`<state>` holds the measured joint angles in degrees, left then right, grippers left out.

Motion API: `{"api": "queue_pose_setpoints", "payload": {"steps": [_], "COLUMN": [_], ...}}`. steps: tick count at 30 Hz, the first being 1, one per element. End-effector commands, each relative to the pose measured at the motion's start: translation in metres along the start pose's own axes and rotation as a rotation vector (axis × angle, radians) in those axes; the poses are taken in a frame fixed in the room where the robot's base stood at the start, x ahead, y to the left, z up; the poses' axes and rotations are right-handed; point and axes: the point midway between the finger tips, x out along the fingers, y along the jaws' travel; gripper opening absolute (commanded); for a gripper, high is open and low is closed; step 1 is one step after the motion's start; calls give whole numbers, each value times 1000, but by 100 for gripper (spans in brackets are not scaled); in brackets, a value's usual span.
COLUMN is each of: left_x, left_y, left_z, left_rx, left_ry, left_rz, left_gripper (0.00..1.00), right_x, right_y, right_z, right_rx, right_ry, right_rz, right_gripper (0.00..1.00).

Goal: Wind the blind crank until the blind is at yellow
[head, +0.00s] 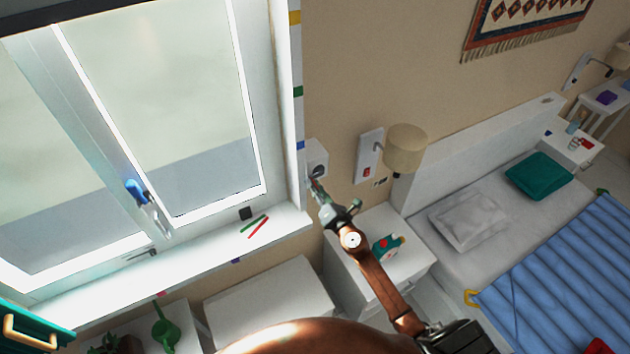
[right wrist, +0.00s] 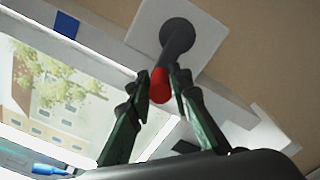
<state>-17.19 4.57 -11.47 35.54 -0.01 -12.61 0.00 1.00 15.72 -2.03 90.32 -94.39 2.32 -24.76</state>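The blind (head: 160,85) is a pale sheet over the window, and its lower edge hangs over the lower part of the panes. On the frame to its right are a yellow mark (head: 294,17) near the top, a green mark (head: 298,91) and a blue mark (head: 300,145). The blind's edge lies well below yellow, around the green-to-blue stretch. The crank (right wrist: 177,38) has a dark hub and arm on a white wall plate, with a red knob (right wrist: 160,86). My right gripper (right wrist: 159,77) is closed around this knob. My left gripper is not in view.
The windowsill (head: 190,255) below holds green and red sticks and a small dark block. A white nightstand (head: 365,225) stands below the crank, with a wall lamp (head: 407,150) to the right. A bed (head: 455,240) is further right. A blue window handle (head: 137,190) sticks out.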

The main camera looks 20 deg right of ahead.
Motion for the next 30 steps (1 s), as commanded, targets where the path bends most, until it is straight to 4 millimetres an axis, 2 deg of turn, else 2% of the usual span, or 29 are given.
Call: {"api": "queue_pose_setpoints", "payload": {"steps": [11, 17, 30], "left_x": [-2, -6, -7], "left_y": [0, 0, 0], "left_z": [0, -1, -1], "left_rx": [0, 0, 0], "left_ry": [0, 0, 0], "left_rz": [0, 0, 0], "left_gripper": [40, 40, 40], "right_x": [1, 2, 0], "right_y": [3, 15, 12], "right_z": [2, 16, 17], "right_rx": [1, 4, -2], "right_ry": [-3, -11, 1], "right_rz": [2, 10, 1], "right_gripper": [14, 14, 14]}}
